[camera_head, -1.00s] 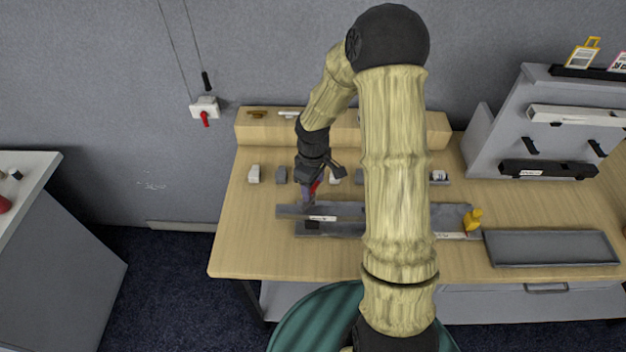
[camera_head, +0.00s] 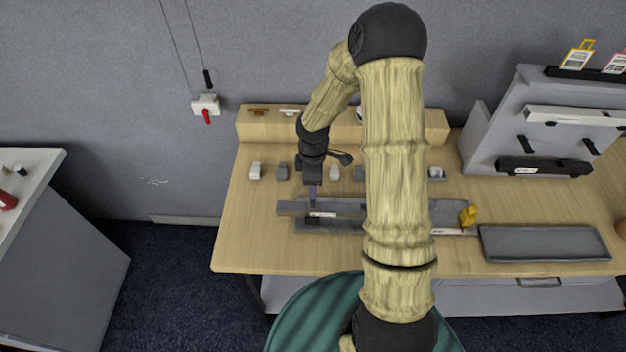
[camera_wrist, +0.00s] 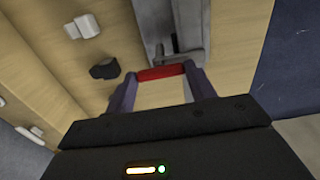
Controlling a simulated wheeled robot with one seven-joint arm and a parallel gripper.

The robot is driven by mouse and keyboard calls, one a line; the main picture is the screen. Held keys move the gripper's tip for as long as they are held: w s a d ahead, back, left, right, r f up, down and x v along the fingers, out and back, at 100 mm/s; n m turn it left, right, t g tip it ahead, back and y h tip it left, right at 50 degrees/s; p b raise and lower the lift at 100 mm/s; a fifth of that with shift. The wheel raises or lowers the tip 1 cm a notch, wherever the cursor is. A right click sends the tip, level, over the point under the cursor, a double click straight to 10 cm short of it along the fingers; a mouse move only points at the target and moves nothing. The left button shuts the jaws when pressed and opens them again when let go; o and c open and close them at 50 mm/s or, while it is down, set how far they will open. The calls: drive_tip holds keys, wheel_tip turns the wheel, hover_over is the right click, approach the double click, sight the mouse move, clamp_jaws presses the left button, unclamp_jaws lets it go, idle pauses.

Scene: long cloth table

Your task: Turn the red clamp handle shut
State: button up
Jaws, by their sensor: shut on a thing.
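The red clamp handle (camera_wrist: 161,72) shows in the wrist view as a short red bar lying across between the two fingertips of my gripper (camera_wrist: 160,80). The fingers are shut on it. Just beyond it is a grey metal fixture (camera_wrist: 190,35) with a dark metal part of the clamp. In the head view my gripper (camera_head: 312,196) points down at the left part of the long grey fixture (camera_head: 350,208) on the table. The red handle cannot be made out there. My arm hides the middle of the fixture.
Several small white and grey blocks (camera_head: 255,171) stand in a row behind the fixture. A yellow piece (camera_head: 468,215) sits at the fixture's right end. A grey tray (camera_head: 545,243) lies to the right. The wooden table (camera_head: 245,230) is clear at front left.

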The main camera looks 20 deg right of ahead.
drive_tip(key=shift+w+r, duration=0.1)
drive_tip(key=o, duration=1)
wheel_tip(320, 180, up, 17)
drive_tip(key=shift+r+b, duration=0.15)
drive_tip(key=shift+b, duration=0.55)
